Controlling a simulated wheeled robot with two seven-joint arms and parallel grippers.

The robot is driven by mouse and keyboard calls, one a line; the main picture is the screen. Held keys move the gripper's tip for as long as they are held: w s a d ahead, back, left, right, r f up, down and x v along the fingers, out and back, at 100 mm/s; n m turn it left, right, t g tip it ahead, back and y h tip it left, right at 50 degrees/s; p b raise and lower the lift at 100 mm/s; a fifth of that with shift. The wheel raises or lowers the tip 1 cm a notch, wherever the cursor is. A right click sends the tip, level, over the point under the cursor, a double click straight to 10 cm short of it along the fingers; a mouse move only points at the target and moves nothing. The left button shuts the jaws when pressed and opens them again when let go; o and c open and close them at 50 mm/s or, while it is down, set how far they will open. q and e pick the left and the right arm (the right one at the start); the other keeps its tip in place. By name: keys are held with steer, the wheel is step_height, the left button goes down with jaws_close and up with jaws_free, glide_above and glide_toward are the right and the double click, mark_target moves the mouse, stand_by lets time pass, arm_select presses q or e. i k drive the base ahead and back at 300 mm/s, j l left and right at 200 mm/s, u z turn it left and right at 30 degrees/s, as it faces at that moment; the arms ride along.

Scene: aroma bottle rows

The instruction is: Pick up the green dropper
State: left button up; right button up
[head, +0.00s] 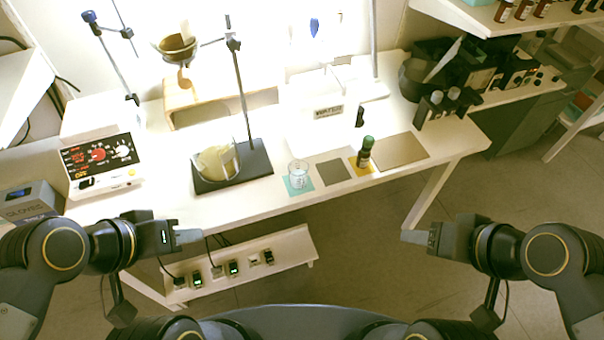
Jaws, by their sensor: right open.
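A dark bottle with a green cap, which looks like the green dropper (365,152), stands upright on a small yellow mat (354,170) near the front edge of the white table. My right gripper (404,237) is open and empty. It is apart from the bottle, in front of the table and lower right of it in the picture. My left gripper (201,237) is in front of the table's left part, far from the bottle. Its fingers are seen edge-on, and nothing shows in them.
A glass beaker (298,176) stands on a teal mat left of the bottle. Grey (334,172) and brown (400,150) mats beside the bottle are bare. A stand (258,160) with a larger beaker is further left. Dark bottles (437,108) stand at right.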

mark_target(369, 141)
steer(key=i+l+u, duration=0.2)
steer(key=l+u, duration=0.2)
steer(key=l, duration=0.15)
steer(key=i+l+u, duration=0.1)
steer(key=l+u, duration=0.3)
steer(key=l, duration=0.2)
steer(key=l+u, duration=0.4)
steer(key=l, duration=0.15)
